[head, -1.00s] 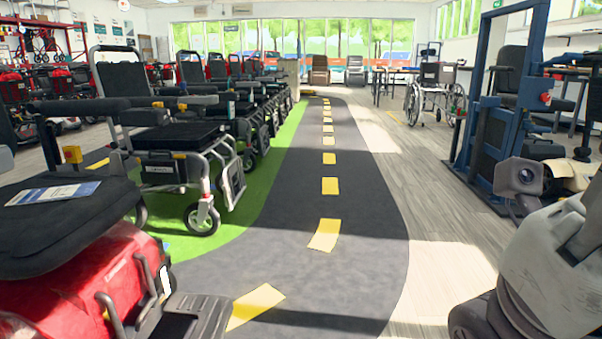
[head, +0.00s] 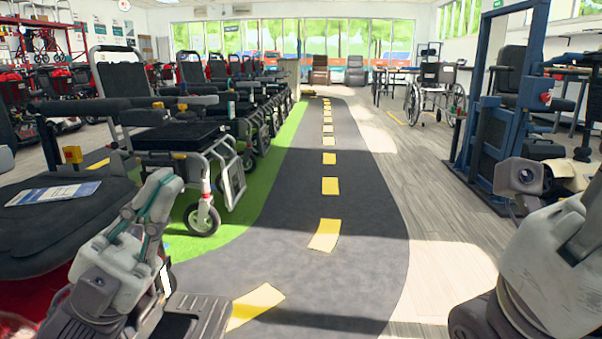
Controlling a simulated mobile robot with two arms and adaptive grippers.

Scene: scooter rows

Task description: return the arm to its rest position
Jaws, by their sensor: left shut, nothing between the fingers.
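My left gripper (head: 160,182) is in the lower left of the head view, pointing up and away. Its fingers are together with nothing between them. It is in front of the red scooter with the black seat (head: 50,215) and hides much of its red body. A paper leaflet (head: 54,193) lies on that seat, left of the gripper. I cannot tell whether the gripper touches the scooter. Part of my right arm shows at the lower right; its gripper is not in view.
A row of wheelchairs (head: 180,140) stands on the green strip (head: 262,175) to the left. The dark path with yellow marks (head: 330,185) is clear ahead. A blue frame (head: 484,110) stands at the right, with a wheelchair (head: 437,95) farther back.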

